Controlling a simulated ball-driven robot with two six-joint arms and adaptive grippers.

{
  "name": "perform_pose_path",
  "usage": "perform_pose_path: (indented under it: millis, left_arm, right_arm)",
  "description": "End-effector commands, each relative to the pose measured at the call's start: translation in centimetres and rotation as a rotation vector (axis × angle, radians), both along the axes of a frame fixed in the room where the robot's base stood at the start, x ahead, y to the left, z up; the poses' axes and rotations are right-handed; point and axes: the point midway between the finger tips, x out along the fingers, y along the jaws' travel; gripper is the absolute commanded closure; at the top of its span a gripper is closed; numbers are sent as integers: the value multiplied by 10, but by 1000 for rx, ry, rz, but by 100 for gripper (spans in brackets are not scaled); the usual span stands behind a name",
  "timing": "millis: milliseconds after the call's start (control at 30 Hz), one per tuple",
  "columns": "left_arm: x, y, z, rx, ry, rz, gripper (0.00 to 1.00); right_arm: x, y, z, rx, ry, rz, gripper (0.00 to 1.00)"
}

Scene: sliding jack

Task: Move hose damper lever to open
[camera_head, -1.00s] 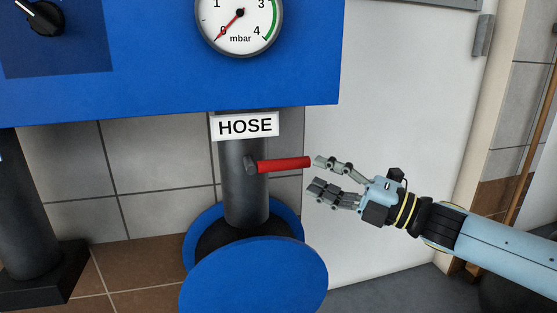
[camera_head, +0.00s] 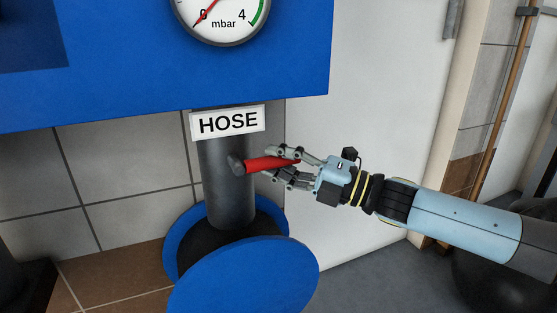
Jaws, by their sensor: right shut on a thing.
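The red hose damper lever (camera_head: 262,163) sticks out to the right from a dark hub on the grey hose pipe (camera_head: 228,198), tilted slightly up toward its free end. The white HOSE label (camera_head: 228,122) is on the pipe above it. My right gripper (camera_head: 268,165) reaches in from the right and is shut on the outer part of the lever, one finger above it and one below. My left gripper is not in view.
A blue panel with a round mbar gauge (camera_head: 222,16) hangs above. A white wall or door (camera_head: 360,90) is behind. Free floor lies at the lower right.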

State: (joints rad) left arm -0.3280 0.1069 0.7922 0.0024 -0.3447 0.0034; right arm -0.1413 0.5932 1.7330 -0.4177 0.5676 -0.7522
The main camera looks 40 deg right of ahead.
Motion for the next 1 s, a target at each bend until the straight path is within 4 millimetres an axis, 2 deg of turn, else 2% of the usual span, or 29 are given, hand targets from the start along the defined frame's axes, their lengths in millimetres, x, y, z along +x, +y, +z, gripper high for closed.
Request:
perform_pose_path:
  millis: [567, 933, 1000]
  left_arm:
    - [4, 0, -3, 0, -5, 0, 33]
    - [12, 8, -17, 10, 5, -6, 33]
    - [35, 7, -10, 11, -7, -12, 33]
  right_arm:
    - [0, 0, -3, 29, -6, 1, 100]
    - [1, 3, -23, 252, -59, 0, 100]
    - [1, 4, -28, 315, -74, -1, 100]
